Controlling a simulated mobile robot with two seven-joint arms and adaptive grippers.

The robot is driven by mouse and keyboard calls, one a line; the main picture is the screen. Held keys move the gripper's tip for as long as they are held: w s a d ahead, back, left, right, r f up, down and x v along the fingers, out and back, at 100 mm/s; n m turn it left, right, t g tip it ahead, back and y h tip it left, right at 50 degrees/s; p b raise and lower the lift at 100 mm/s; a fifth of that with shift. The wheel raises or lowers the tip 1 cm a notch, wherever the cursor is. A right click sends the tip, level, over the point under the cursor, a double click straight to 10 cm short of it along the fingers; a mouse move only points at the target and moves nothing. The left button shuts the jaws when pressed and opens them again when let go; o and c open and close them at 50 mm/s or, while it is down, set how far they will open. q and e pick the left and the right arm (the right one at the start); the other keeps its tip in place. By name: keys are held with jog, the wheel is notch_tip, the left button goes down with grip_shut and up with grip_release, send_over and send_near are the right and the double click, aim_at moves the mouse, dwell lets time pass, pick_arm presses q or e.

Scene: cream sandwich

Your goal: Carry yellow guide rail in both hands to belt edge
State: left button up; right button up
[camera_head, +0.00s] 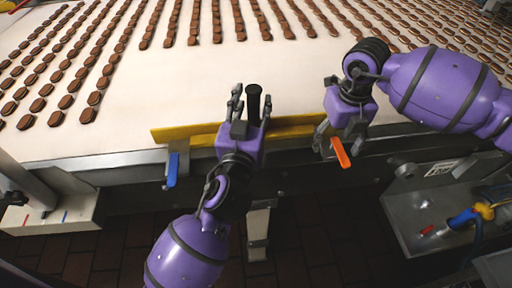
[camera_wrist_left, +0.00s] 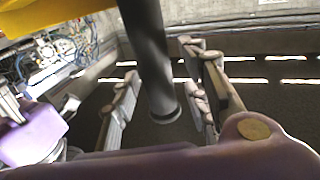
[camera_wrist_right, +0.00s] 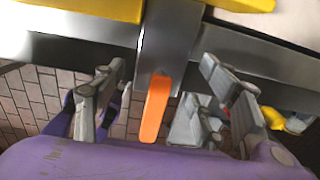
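The yellow guide rail (camera_head: 190,133) lies along the near edge of the conveyor belt. Its middle is hidden behind my left gripper. A dark upright post (camera_head: 254,103) stands at the rail; it also shows in the left wrist view (camera_wrist_left: 150,60). My left gripper (camera_head: 250,103) is open, with its fingers apart on either side of the post. My right gripper (camera_head: 335,143) is open near the rail's right end, its fingers on either side of an orange lever (camera_head: 341,152). The lever hangs between the fingers without visible contact in the right wrist view (camera_wrist_right: 155,108).
The white belt (camera_head: 270,75) carries rows of brown cream sandwiches, with a bare strip near the rail. A blue lever (camera_head: 172,168) hangs from the metal edge at left. A grey machine panel (camera_head: 420,215) stands at lower right. Dark tiled floor lies below.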

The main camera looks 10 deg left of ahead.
pick_arm(q)
jog(key=shift+f, duration=0.1)
jog(key=shift+s, duration=0.4)
pick_arm(e)
jog(key=shift+f, duration=0.1)
pick_arm(q)
jog(key=s, duration=1.1)
jog(key=shift+f, duration=0.3)
pick_arm(e)
notch_tip(320, 180, up, 12)
jog(key=shift+s, duration=0.4)
pick_arm(q)
jog(key=shift+s+d, duration=0.1)
